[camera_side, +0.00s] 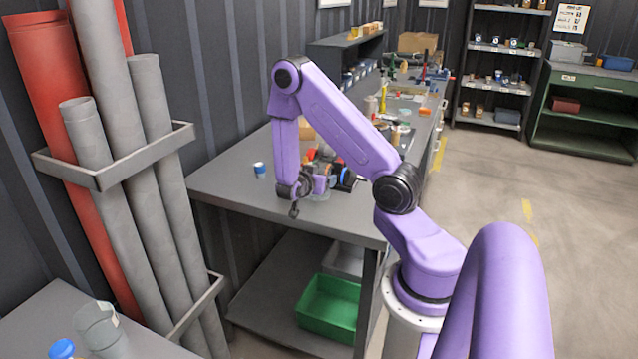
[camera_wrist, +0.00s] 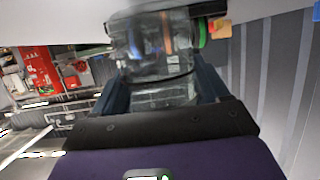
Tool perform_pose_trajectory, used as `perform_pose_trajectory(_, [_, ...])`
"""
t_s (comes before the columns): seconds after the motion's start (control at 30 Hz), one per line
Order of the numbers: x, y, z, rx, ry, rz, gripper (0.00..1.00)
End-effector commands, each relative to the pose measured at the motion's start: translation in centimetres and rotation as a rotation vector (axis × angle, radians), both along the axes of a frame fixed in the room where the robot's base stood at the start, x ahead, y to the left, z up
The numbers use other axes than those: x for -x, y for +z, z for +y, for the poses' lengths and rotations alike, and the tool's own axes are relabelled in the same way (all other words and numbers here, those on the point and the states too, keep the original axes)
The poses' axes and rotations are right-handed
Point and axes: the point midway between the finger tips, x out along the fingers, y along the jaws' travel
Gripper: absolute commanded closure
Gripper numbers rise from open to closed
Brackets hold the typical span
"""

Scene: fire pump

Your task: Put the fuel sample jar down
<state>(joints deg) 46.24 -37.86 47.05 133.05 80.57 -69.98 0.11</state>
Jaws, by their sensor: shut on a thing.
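The fuel sample jar (camera_wrist: 160,62) is a clear, see-through jar in the wrist view. It sits between the two dark fingers of my gripper (camera_wrist: 163,90), which is shut on it. Coloured things behind show through its walls. In the side view my gripper (camera_side: 318,186) is over the near part of the grey workbench (camera_side: 228,186). The jar is small and partly covered there, and I cannot tell whether its base touches the bench top.
A small blue-and-white can (camera_side: 259,169) stands left of my gripper. Red, black and blue parts crowd just behind it. More tools and bottles fill the bench farther back. The bench's front left corner is bare. A green bin (camera_side: 328,308) sits on the shelf below.

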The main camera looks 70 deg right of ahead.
Motion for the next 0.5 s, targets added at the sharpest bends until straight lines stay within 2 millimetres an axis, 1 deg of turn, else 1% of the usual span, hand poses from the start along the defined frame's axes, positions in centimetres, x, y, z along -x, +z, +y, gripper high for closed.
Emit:
perform_pose_trajectory(0.03, [0.0, -0.6, 0.0, 0.001, 0.0, 0.003, 0.61])
perform_pose_trajectory(0.17, [0.0, -1.5, 0.0, 0.001, -0.001, 0.0, 0.61])
perform_pose_trajectory(0.5, [0.0, -1.7, 0.0, 0.001, 0.0, -0.001, 0.61])
